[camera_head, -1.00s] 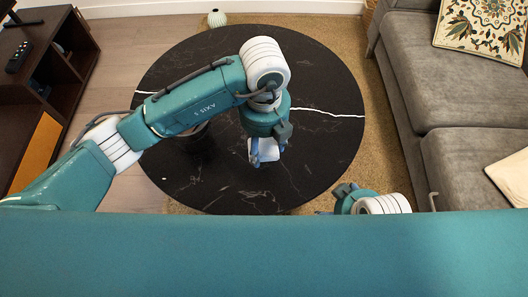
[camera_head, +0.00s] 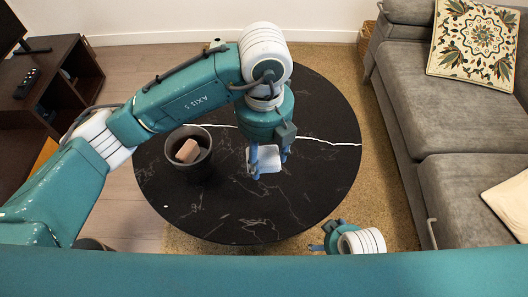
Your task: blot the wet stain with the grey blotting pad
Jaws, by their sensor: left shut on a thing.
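My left gripper (camera_head: 267,165) is shut on a pale grey-white pad (camera_head: 265,160), which I take to be the blotting pad. The gripper points down over the middle of the round black table (camera_head: 285,205). I cannot tell whether the pad touches the tabletop. I cannot make out a wet stain on the table or rug; part of the table is hidden behind my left arm. My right gripper (camera_head: 322,239) is low at the table's front right edge, with nothing visible in it; its fingers are too small to read.
A dark pot (camera_head: 204,171) with a tan block (camera_head: 187,151) in it stands on the table, left of the pad. A grey sofa (camera_head: 440,110) is at the right, a dark cabinet (camera_head: 75,75) at the left. The table's front half is clear.

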